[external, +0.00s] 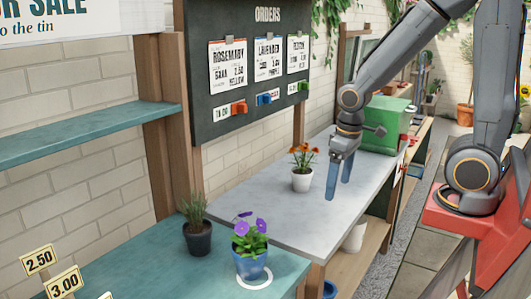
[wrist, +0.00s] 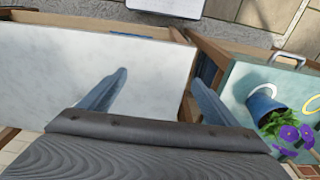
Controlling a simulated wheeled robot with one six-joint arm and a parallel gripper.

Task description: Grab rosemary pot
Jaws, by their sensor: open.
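A dark pot with a thin, spiky green plant (external: 197,238), which looks like the rosemary, stands upright on the teal table at the left in the external view. It does not show in the wrist view. My gripper (external: 338,188) is open and empty, pointing down above the grey tabletop, well to the right of and behind the dark pot. In the wrist view my gripper's two fingers (wrist: 160,78) are spread, with nothing between them.
A blue pot with purple flowers (external: 250,262) stands at a white ring, right beside the dark pot; it also shows in the wrist view (wrist: 262,104). A white pot with orange flowers (external: 301,180) stands near my gripper. A green box (external: 380,128) is behind. The grey tabletop (external: 290,225) is mostly clear.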

